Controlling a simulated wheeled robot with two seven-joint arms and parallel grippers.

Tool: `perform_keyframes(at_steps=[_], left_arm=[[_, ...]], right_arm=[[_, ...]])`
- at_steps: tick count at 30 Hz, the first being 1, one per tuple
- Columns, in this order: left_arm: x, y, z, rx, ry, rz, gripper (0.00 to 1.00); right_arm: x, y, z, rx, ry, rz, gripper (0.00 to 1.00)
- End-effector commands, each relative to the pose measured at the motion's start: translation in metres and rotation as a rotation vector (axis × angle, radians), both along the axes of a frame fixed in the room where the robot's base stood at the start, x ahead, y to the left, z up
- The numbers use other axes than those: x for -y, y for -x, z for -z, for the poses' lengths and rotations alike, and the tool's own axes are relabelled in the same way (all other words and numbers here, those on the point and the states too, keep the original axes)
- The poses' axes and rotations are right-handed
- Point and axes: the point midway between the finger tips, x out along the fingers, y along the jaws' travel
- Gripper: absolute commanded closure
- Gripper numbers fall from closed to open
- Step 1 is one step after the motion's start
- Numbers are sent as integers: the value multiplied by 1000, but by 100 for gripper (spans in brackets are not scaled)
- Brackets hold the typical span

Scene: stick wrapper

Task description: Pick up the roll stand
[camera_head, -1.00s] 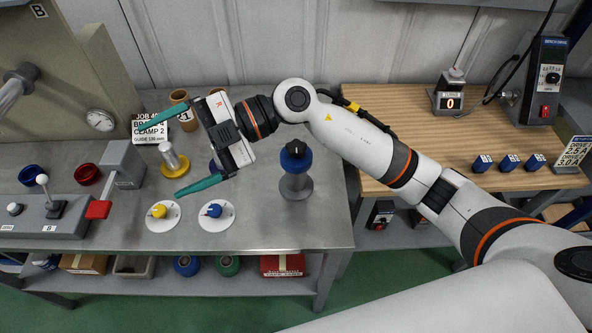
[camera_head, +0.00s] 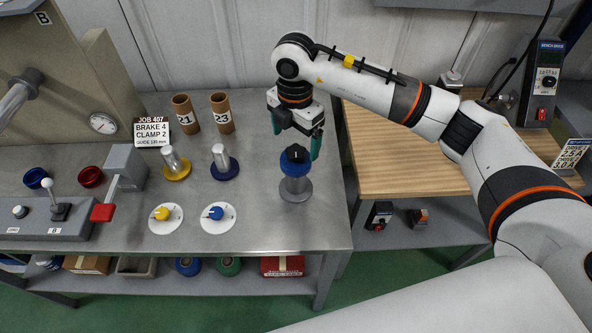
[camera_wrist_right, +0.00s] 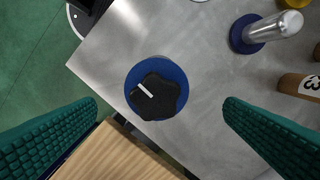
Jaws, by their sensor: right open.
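The roll stand may be the blue roll with a black star-shaped knob on a grey post and round base (camera_head: 295,188), near the right end of the metal bench. In the right wrist view its black knob and blue top (camera_wrist_right: 156,88) show from above, between the fingers. My right gripper (camera_head: 297,142) points down over the stand, with its teal fingers apart. In the wrist view the open right gripper (camera_wrist_right: 160,125) has a finger on each side of the knob and holds nothing. My left gripper is not in view.
Two cardboard tubes (camera_head: 221,113) stand at the back. Yellow-based (camera_head: 176,164) and blue-based (camera_head: 224,163) metal posts and two white dials (camera_head: 217,218) are to the left. A wooden table (camera_head: 400,165) adjoins on the right.

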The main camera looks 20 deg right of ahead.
Motion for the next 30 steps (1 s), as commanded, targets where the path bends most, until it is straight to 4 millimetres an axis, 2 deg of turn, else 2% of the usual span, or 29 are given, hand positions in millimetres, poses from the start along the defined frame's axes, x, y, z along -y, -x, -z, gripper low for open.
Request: perform_keyframes(at_steps=[5,10,15,23,30], left_arm=[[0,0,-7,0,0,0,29],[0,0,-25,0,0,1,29],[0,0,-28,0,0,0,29],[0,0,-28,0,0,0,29],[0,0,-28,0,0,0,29]], right_arm=[[0,1,11,-3,-1,0,8],[1,6,34,-5,-1,-1,8],[0,5,55,-2,-2,-1,8],[0,5,59,1,-3,-3,8],[0,5,59,0,-4,-2,46]])
